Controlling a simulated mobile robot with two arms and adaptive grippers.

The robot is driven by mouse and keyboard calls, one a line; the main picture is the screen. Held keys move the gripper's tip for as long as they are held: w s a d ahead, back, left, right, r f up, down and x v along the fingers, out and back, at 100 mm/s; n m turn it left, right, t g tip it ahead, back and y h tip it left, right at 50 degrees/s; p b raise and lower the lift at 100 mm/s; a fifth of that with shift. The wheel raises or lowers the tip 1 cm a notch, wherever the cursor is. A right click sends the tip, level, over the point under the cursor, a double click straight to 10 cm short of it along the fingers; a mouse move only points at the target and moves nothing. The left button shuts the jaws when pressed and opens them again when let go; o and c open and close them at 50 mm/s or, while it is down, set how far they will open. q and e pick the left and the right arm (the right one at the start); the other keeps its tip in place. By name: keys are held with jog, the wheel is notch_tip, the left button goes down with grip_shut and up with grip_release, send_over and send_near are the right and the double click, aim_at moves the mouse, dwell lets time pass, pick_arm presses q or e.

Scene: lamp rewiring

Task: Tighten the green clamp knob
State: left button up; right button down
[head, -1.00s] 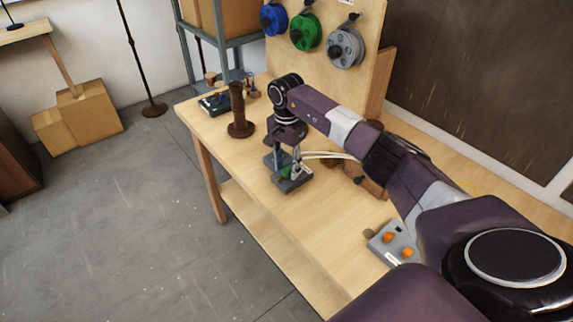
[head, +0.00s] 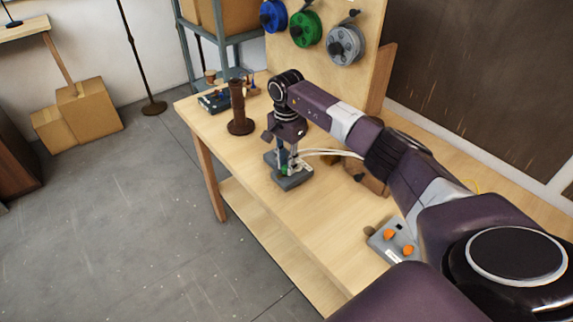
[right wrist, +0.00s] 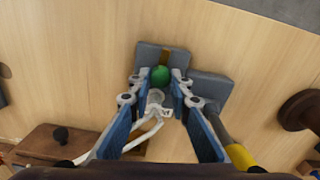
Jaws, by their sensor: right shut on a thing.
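The green clamp knob (right wrist: 160,76) sits on a grey clamp block (right wrist: 210,90) on the workbench. It also shows in the head view (head: 285,170), partly covered by my fingers. My right gripper (right wrist: 161,78) points down over the clamp, with a fingertip on each side of the knob, and is shut on it. In the head view my right gripper (head: 287,167) stands above the grey clamp (head: 293,182). My left gripper is not in either view.
White cables (head: 330,152) run from the clamp toward a wooden block (head: 367,179). A brown lamp stem (head: 238,105) stands left of my gripper. A box with orange knobs (head: 378,244) lies near the front right.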

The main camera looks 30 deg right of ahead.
jog(key=m+b, duration=0.1)
jog(key=m, duration=0.2)
jog(key=m+b, duration=0.1)
jog(key=m, duration=0.3)
jog(key=shift+m, duration=0.4)
jog(key=m+b, duration=0.1)
jog(key=m, duration=0.8)
jog(key=shift+r, duration=0.1)
jog(key=m, duration=0.4)
jog(key=shift+a+m, duration=0.1)
jog(key=shift+m, duration=0.2)
jog(key=m, duration=0.4)
jog(key=shift+p, duration=0.4)
jog(key=m+p, duration=0.1)
jog(key=m, duration=0.4)
jog(key=shift+a, duration=0.1)
jog(key=m, duration=0.4)
jog(key=shift+p, duration=0.4)
jog(key=shift+m, duration=0.4)
